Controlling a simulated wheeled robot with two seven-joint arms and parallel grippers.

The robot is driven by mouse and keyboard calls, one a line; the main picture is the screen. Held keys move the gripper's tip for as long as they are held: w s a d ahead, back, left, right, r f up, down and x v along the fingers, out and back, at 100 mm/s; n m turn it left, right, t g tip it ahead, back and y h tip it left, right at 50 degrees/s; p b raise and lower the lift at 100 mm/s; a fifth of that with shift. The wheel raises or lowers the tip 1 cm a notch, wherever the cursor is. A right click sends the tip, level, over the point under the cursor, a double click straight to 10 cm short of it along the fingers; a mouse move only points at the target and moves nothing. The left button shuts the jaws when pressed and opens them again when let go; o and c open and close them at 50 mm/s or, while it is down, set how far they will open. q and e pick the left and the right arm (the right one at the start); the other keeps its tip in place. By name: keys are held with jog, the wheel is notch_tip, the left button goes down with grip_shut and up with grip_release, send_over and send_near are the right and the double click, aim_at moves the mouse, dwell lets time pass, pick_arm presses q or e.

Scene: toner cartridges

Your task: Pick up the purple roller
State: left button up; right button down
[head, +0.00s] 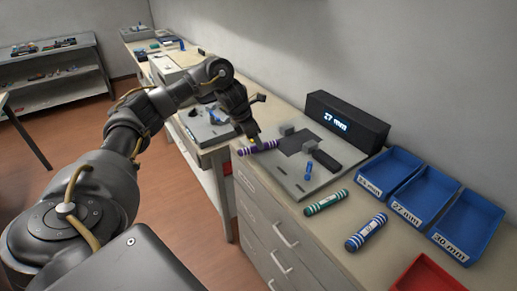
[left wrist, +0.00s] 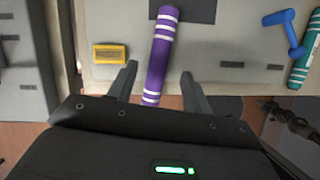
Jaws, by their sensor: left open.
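The purple roller (head: 263,147), with white bands, lies at the left edge of a grey board on the workbench in the head view. In the left wrist view the purple roller (left wrist: 160,52) runs lengthwise between the two fingers. My left gripper (left wrist: 158,80) is open, with one finger on each side of the roller and a gap to each. In the head view my left gripper (head: 254,140) is over the roller's left part. The roller's near end is hidden by the gripper body in the wrist view. My right gripper is not in view.
A green roller (head: 326,202) and a blue roller (head: 366,232) lie to the right on the bench. A blue-handled part (head: 308,172) is on the grey board (head: 290,184). Blue trays (head: 474,222), a red tray (head: 424,277) and a black display (head: 346,122) reading 27 mm stand nearby.

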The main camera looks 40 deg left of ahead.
pick_arm(q)
jog(key=x, duration=0.3)
jog(key=shift+w+f, duration=0.15)
jog(key=shift+w, duration=0.15)
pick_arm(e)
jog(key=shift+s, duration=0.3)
pick_arm(q)
jog(key=shift+s, duration=0.1)
grip_shut()
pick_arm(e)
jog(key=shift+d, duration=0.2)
